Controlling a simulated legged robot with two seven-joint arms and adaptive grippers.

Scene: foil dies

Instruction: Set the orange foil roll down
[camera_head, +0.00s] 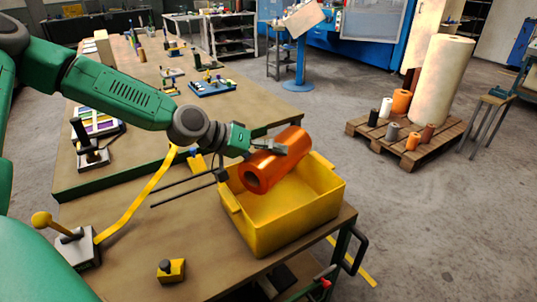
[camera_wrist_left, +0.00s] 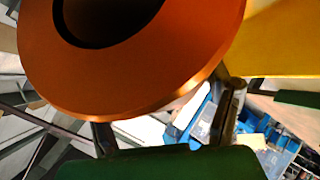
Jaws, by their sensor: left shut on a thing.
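The orange foil roll (camera_head: 275,161) is a shiny cylinder with a dark hollow core, held tilted over the yellow bin (camera_head: 290,234). My left gripper (camera_head: 268,152) is shut on the roll. In the left wrist view the roll's end (camera_wrist_left: 135,75) fills the upper part, with the gripper's dark fingers beside it. The yellow bin is open at the top and its visible inside is bare. In the head view the roll overlaps the bin's back rim; whether they touch I cannot tell. My right gripper is not in view.
The bin stands at the right corner of the brown bench (camera_head: 140,250). A lever box (camera_head: 78,248) and a small yellow block (camera_head: 171,270) stand to its left. A pallet (camera_head: 405,143) with several rolls is on the floor at right.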

